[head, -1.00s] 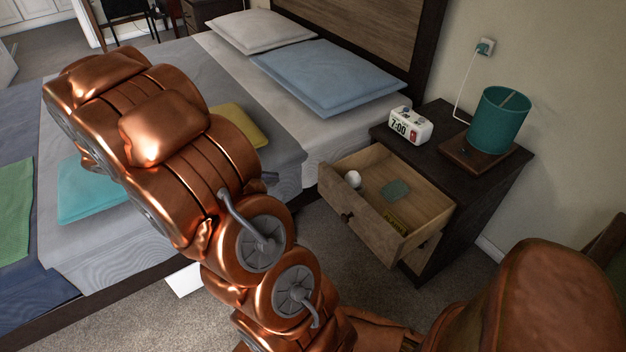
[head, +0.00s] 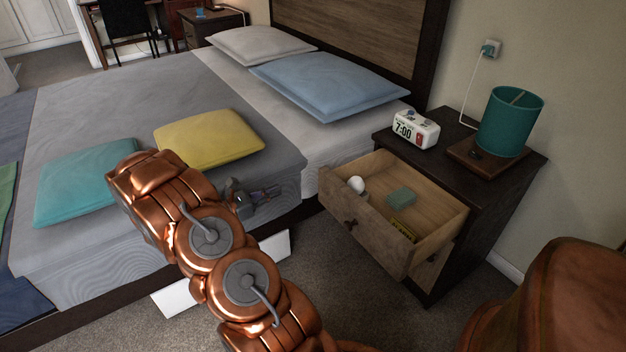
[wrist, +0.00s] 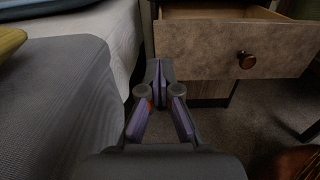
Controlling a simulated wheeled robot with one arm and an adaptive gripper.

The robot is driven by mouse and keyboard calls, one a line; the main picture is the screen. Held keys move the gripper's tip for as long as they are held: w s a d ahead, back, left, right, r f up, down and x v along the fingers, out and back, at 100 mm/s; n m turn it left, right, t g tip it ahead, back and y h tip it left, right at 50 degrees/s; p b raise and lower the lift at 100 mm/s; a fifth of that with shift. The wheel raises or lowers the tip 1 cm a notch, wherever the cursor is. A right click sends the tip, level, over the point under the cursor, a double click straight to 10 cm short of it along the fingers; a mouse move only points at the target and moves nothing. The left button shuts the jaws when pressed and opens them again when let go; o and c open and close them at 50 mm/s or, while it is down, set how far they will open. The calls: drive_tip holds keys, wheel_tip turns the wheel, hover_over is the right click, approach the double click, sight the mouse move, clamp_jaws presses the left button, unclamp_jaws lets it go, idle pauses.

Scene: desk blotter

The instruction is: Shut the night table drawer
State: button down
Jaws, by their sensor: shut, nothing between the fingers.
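The night table (head: 492,215) is dark and stands right of the bed against the wall. Its top drawer (head: 375,232) is pulled well out, with a wooden front and a dark round knob. The drawer front also shows in the wrist view (wrist: 215,50), with its knob (wrist: 245,61) right of my fingers. My gripper (head: 272,190) is shut and empty, left of the drawer beside the bed. In the wrist view my gripper (wrist: 158,64) points toward the drawer front's left end.
The bed (head: 170,90) with several pillows fills the left, its edge close to my gripper. A clock (head: 416,129) and a teal lamp (head: 508,122) stand on the night table. Carpet (head: 350,290) in front of the drawer is clear. A white flat item (head: 178,298) lies by the bed.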

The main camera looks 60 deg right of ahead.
sight(321, 172)
drive_tip(key=b+x, duration=0.2)
drive_tip(key=x, duration=1)
drive_tip(key=shift+s+d+f+b, duration=0.1)
drive_tip(key=shift+s+d+b, duration=0.1)
drive_tip(key=shift+b, duration=0.1)
drive_tip(key=shift+s+d, duration=0.3)
drive_tip(key=shift+d, duration=0.3)
